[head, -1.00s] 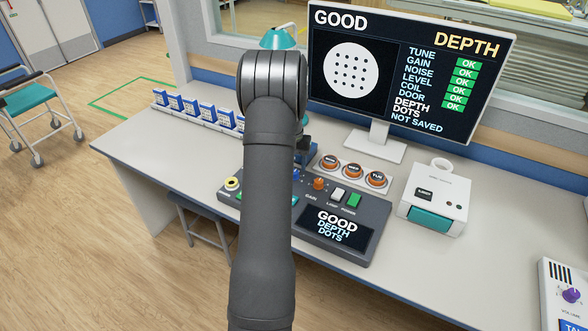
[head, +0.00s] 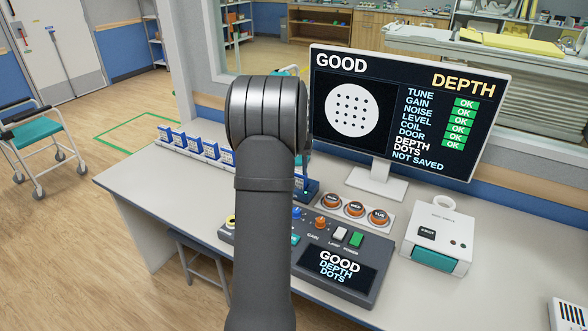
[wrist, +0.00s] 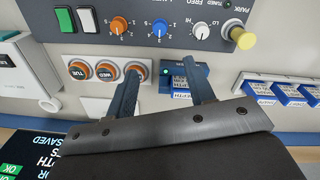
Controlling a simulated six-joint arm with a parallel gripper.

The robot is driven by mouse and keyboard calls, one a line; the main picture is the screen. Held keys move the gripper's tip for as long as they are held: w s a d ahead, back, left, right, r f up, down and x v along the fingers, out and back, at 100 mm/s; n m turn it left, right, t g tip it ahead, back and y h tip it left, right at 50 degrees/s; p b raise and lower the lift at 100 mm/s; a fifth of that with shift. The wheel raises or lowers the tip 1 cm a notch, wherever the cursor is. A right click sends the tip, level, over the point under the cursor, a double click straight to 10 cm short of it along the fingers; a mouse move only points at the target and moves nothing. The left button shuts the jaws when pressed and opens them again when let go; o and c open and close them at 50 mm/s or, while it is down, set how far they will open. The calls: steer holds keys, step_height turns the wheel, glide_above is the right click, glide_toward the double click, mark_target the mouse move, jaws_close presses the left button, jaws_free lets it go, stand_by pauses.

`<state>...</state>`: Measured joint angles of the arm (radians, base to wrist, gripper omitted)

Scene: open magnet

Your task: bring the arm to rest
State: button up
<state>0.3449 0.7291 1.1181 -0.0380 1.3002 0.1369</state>
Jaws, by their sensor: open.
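My gripper (wrist: 160,95) shows in the wrist view with its two blue-grey fingers apart and nothing between them. It hangs over the desk near the console's back edge, beside the orange round knobs and a blue card holder (wrist: 182,84) with a small green light. In the head view my dark arm hides the gripper. The console (head: 350,243) sits on the desk, its small screen reading GOOD DEPTH DOTS. The monitor (head: 403,110) shows a white disc with dots, several green OK marks and NOT SAVED.
A row of blue cards (head: 195,146) stands along the desk's left back edge. Three orange knobs (head: 354,208) sit behind the console. A white box (head: 436,238) stands to the right. The desk (head: 140,185) is bare at its left front. A wheeled chair (head: 38,130) stands on the floor.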

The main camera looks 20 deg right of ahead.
steer(key=shift+f, duration=0.1)
steer(key=f, duration=1.7)
steer(key=shift+s+d+f, duration=0.1)
steer(key=shift+s+d, duration=0.05)
steer(key=shift+d, duration=0.15)
steer(key=shift+f, duration=0.25)
steer(key=shift+r+n, duration=0.2)
steer(key=shift+n, duration=1.4)
steer(key=n, duration=0.6)
steer(key=shift+r+n, duration=0.2)
steer(key=shift+n, duration=0.2)
steer(key=shift+a+r, duration=0.1)
steer(key=shift+r, duration=2.55)
